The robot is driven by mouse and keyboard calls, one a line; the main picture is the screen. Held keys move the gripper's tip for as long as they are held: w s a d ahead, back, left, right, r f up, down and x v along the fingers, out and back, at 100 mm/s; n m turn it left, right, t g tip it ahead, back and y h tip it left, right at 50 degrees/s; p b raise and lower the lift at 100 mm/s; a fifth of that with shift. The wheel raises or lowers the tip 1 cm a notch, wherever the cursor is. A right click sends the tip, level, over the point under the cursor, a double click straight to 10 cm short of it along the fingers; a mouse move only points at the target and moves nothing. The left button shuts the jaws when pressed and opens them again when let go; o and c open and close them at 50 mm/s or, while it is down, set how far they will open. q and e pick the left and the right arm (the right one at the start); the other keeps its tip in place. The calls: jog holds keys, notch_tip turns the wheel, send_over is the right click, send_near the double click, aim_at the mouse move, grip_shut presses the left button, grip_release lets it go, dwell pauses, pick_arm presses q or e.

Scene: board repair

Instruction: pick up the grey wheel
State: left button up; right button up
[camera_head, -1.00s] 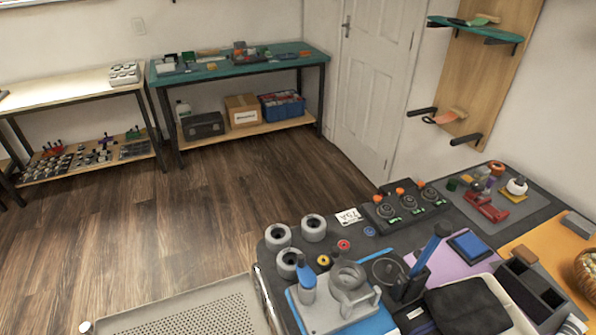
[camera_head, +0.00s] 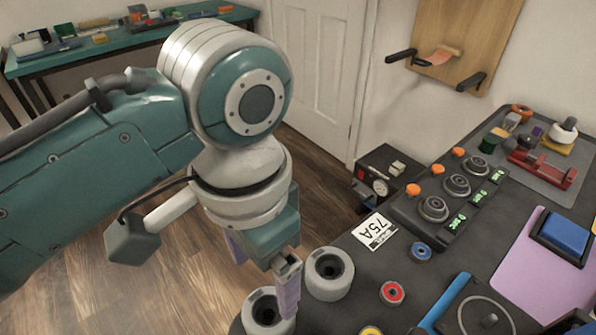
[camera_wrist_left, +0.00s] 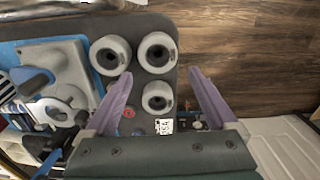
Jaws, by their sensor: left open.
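Grey wheels with dark centres stand on the dark worktop near its front left corner. In the head view one wheel (camera_head: 329,273) sits just right of my left gripper (camera_head: 264,283), and another wheel (camera_head: 262,314) is partly covered by its finger. The left wrist view shows three wheels: one at upper left (camera_wrist_left: 110,55), one at top centre (camera_wrist_left: 158,52) and one below it (camera_wrist_left: 157,97). My left gripper (camera_wrist_left: 160,76) is open, its purple fingers spread on either side of the centre wheels with nothing held. My right gripper is out of view.
A white 75A card (camera_head: 375,231), a blue ring (camera_head: 419,252) and a red ring (camera_head: 392,292) lie right of the wheels. A dial panel (camera_head: 440,205) stands behind them. A purple mat (camera_head: 520,262) lies farther right. Open floor lies beyond the worktop's left edge.

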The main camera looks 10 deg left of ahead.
pick_arm(q)
jog(key=b, duration=0.1)
send_over(265, 315)
jog(key=d, duration=0.1)
jog(key=f, duration=0.4)
jog(key=shift+s+f, duration=0.2)
jog(key=shift+f, duration=0.2)
jog(key=f, duration=0.1)
jog(key=f+b, duration=0.1)
jog(key=f, duration=0.1)
jog(key=f+b, duration=0.1)
jog(key=f, duration=0.1)
jog(key=shift+s+a+f, duration=0.1)
jog(key=shift+s+a, duration=0.15)
jog(key=shift+a, duration=0.05)
jog(key=shift+w, duration=0.1)
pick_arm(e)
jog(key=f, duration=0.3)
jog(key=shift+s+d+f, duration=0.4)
pick_arm(q)
jog(key=c, duration=1.2)
jog(key=shift+o, duration=0.2)
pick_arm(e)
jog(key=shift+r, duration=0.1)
